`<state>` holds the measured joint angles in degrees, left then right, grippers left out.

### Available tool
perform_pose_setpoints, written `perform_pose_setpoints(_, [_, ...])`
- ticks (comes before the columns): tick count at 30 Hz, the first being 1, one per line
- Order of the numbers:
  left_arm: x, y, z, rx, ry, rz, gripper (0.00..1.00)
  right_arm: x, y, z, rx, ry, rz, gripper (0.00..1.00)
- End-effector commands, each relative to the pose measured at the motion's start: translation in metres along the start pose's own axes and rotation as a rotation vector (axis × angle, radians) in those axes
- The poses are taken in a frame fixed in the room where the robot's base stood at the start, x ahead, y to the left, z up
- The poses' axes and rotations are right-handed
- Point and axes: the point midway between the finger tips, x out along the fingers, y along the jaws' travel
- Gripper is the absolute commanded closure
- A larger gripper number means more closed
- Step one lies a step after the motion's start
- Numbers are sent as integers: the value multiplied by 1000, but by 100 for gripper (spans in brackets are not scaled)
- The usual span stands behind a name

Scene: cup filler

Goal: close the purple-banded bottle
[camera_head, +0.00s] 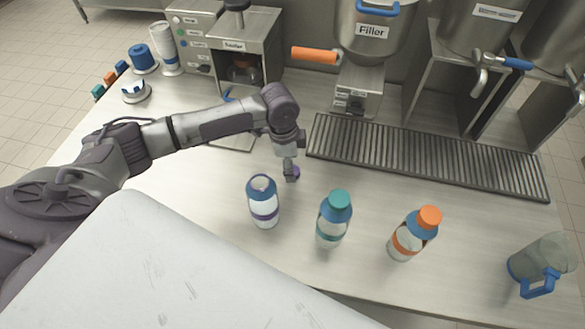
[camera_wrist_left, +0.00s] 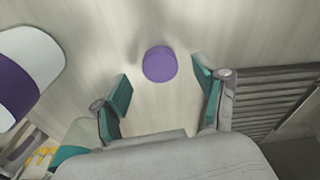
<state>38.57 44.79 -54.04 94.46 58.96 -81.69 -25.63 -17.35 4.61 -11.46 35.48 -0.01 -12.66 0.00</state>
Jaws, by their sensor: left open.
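The purple-banded bottle (camera_head: 264,203) stands upright on the counter without a cap, its mouth open. It also shows at the left edge of the left wrist view (camera_wrist_left: 28,72). A purple cap (camera_head: 296,172) lies on the counter just behind and right of the bottle, partly hidden by my left gripper (camera_head: 291,173). In the left wrist view the purple cap (camera_wrist_left: 159,64) lies between and beyond the fingertips of my open left gripper (camera_wrist_left: 160,88), apart from both fingers. My right gripper is not in view.
A teal-capped bottle (camera_head: 334,218) and an orange-capped bottle (camera_head: 413,234) stand to the right, with a clear pitcher (camera_head: 540,264) beyond. A slatted drip tray (camera_head: 425,160) lies behind, below the filler (camera_head: 370,32). The counter between the cap and the drip tray is clear.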

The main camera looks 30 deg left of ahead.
Motion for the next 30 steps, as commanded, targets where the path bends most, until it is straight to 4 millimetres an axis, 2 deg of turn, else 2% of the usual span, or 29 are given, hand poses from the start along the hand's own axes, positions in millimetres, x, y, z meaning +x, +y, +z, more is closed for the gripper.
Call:
perform_pose_setpoints(3, [14, 0, 0, -1, -1, 1, 28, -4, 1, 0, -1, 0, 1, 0])
perform_pose_setpoints(6, [19, 0, 1, 0, -1, -1, 28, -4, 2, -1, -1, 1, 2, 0])
perform_pose_setpoints(15, [19, 0, 1, 0, 0, -1, 28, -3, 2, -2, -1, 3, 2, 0])
perform_pose_setpoints(16, [19, 0, 1, 0, 0, -1, 29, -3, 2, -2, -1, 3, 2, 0])
perform_pose_setpoints(23, [19, 0, 1, 0, 0, -1, 67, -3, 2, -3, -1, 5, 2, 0])
perform_pose_setpoints(30, [19, 0, 1, 0, 0, -1, 70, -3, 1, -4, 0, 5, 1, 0])
